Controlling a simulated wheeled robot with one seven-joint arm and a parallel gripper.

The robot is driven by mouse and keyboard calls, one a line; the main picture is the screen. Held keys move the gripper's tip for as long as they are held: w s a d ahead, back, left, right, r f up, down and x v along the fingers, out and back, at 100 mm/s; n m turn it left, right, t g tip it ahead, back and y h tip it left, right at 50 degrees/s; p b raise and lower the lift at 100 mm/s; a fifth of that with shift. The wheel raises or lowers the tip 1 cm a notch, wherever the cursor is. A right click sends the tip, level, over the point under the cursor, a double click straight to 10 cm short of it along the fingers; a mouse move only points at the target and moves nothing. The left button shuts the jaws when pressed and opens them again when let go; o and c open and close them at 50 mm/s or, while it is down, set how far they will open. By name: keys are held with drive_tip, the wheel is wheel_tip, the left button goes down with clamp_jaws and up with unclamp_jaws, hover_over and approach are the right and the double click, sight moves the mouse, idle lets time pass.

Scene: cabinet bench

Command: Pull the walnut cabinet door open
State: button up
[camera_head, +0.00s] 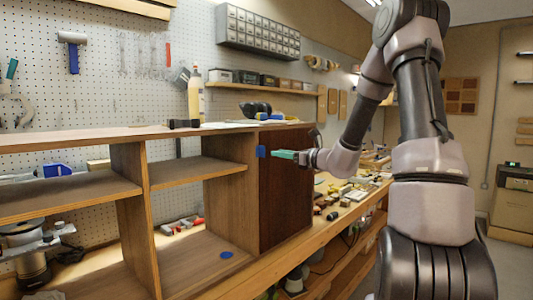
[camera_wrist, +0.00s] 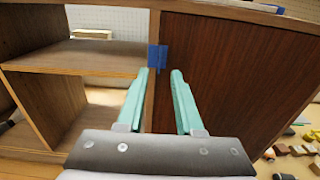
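The walnut cabinet door (camera_head: 287,190) is the dark brown panel at the right end of the wooden cabinet (camera_head: 135,212). It looks shut. It also fills the right of the wrist view (camera_wrist: 235,85). A small blue piece (camera_head: 261,151) sits at the door's upper left edge; I cannot tell if it is a handle or tape. My gripper (camera_head: 277,154) has green fingers pointing at the door's left edge. In the wrist view the fingertips (camera_wrist: 160,72) are apart with nothing between them. The blue piece (camera_wrist: 157,57) shows just beyond them; contact is unclear.
Open shelves (camera_head: 205,168) lie left of the door. A blue disc (camera_head: 226,255) is on the lower shelf floor. A bottle (camera_head: 195,95) stands on the cabinet top. Small wooden blocks and tools (camera_head: 345,192) clutter the bench right of the door.

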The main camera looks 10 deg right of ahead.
sight(267, 151)
drive_tip(key=x, duration=0.7)
clamp_jaws()
idle(1.3)
